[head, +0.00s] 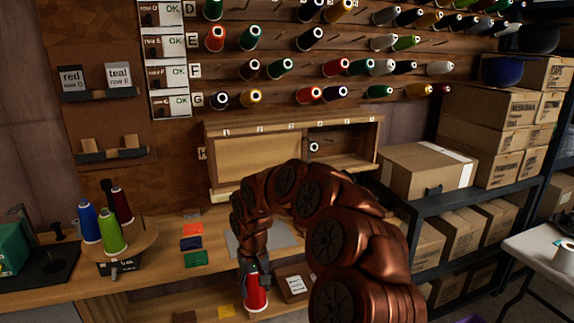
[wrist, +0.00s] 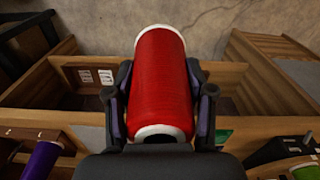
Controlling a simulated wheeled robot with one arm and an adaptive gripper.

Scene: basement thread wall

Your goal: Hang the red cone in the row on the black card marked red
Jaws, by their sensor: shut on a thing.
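The red cone (head: 256,292) is a spool of red thread with white ends. My gripper (head: 256,268) is shut on it, low in front of the workbench. In the wrist view the red cone (wrist: 162,85) lies between both fingers (wrist: 160,105), its white-rimmed hollow end towards the camera. A dark card marked "red" (head: 73,78) stands on a small ledge at the upper left; its second line names a row, but the letter is too small to be sure of. A pale card marked "teal" (head: 119,75) stands beside it. The peg wall shows row tags D, E, F and G.
Several thread cones hang on the wall rows, including a red one (head: 215,39) in row E. A round stand (head: 120,245) with blue, green and dark red cones is at left. A wooden cabinet (head: 255,160) sits below the pegs. Cardboard boxes (head: 427,170) fill the right.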

